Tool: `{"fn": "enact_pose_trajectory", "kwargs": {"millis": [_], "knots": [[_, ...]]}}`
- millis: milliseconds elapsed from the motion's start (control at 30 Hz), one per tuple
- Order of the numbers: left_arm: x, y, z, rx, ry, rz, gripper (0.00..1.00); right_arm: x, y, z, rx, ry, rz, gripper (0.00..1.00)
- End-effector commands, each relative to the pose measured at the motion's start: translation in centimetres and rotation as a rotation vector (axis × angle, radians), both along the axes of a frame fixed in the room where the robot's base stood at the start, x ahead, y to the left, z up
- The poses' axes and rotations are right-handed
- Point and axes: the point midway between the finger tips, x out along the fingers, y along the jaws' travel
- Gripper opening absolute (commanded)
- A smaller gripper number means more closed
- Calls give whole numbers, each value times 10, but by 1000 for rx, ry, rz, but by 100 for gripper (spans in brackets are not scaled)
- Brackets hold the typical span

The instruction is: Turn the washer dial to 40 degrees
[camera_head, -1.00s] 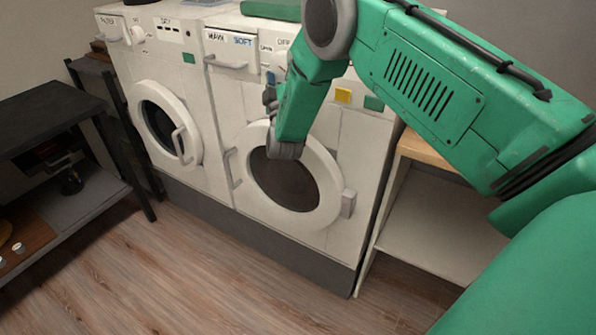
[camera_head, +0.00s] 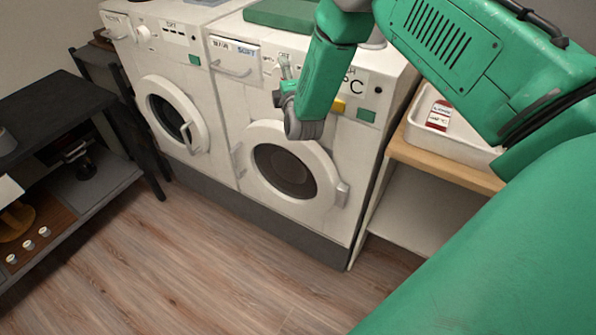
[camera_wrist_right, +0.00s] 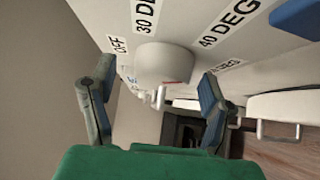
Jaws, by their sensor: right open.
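The white washer (camera_head: 228,112) is the right one of two machines, with a round door (camera_head: 287,170) below its panel. My right gripper (camera_head: 284,90) is in front of the panel, and the arm hides part of it. In the right wrist view, the round white dial (camera_wrist_right: 163,62) has a small red mark on its lower right edge. It lies between the fingers of my open right gripper (camera_wrist_right: 157,80); contact cannot be told. Labels around it read OFF (camera_wrist_right: 118,44), 30 DEG (camera_wrist_right: 145,16) and 40 DEG (camera_wrist_right: 229,22); another is partly hidden. My left gripper is out of view.
A dryer (camera_head: 165,65) stands left of the washer. A green object (camera_head: 280,15) lies on the washer's top. At right, a shelf with a wooden top (camera_head: 445,167) carries a white tray (camera_head: 465,148). A black shelf (camera_head: 50,118) is at left. The floor in front is clear.

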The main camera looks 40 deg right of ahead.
Motion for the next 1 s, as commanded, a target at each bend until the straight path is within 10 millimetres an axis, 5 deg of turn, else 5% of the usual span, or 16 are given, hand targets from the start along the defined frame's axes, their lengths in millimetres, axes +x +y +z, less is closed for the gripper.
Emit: {"fn": "enact_pose_trajectory", "kwargs": {"millis": [600, 1000], "knots": [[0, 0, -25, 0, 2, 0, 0, -117, 50, -7, 1, 4, 3, 70], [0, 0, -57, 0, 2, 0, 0, -139, 65, -84, 224, 109, 42, 70]]}}
